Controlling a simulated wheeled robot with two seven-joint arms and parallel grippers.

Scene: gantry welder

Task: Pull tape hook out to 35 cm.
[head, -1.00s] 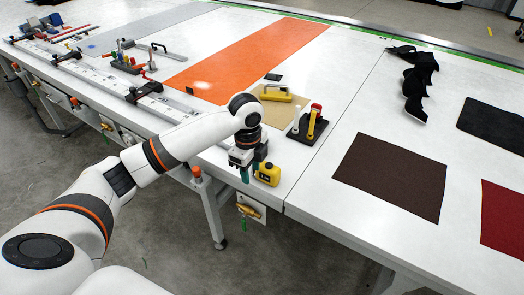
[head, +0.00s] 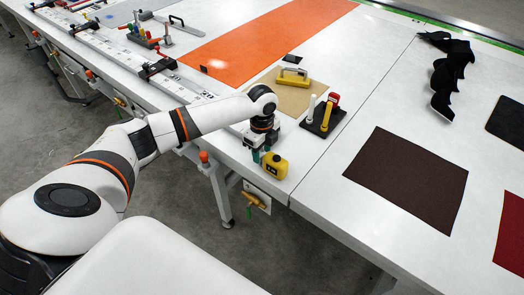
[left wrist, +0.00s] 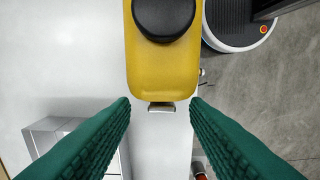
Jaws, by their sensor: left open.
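The tape measure (head: 274,165) is a yellow case with a black round part, on the white table near its front edge. In the left wrist view its yellow case (left wrist: 163,72) fills the upper middle, and a small metal hook (left wrist: 161,107) sticks out from its lower end. My left gripper (head: 261,155) is just left of the tape measure. Its green fingers are open in the left wrist view (left wrist: 160,103), with one tip on each side of the hook and visible gaps between. My right gripper is not in view.
A black tool stand (head: 321,117) and a tan sheet (head: 292,100) with a yellow-handled tool (head: 293,79) lie behind the tape measure. A long rail with clamps (head: 157,69) runs left along the front edge. The table right of the tape measure is clear up to a brown mat (head: 406,180).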

